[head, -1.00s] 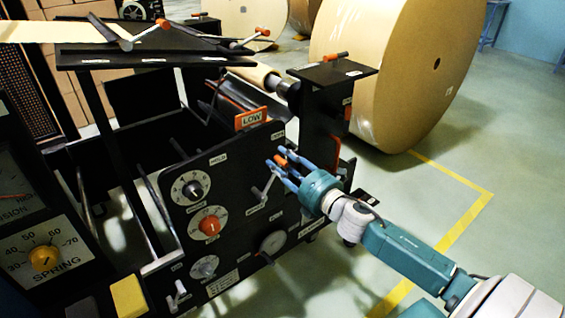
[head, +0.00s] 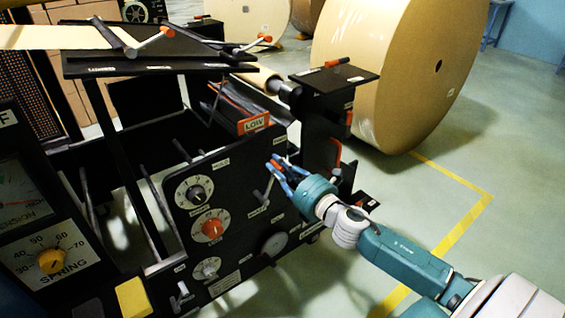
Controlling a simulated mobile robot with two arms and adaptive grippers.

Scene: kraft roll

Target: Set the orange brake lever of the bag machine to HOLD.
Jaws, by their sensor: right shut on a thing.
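The black front panel of the bag machine (head: 235,200) stands at the middle of the head view. My right gripper (head: 277,164) is at the panel's upper right part. It is shut on the orange brake lever (head: 275,162), of which only a little orange shows between the blue fingers. The fingers hide most of this lever and its scale, so I cannot read its setting. My left gripper is not in view.
Other orange-tipped levers sit on the top plate (head: 165,32) and on the right post (head: 337,62). A bare crank (head: 266,190) is just left of my gripper. Knobs line the panel. A large kraft roll (head: 385,80) stands behind. Floor at right is clear.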

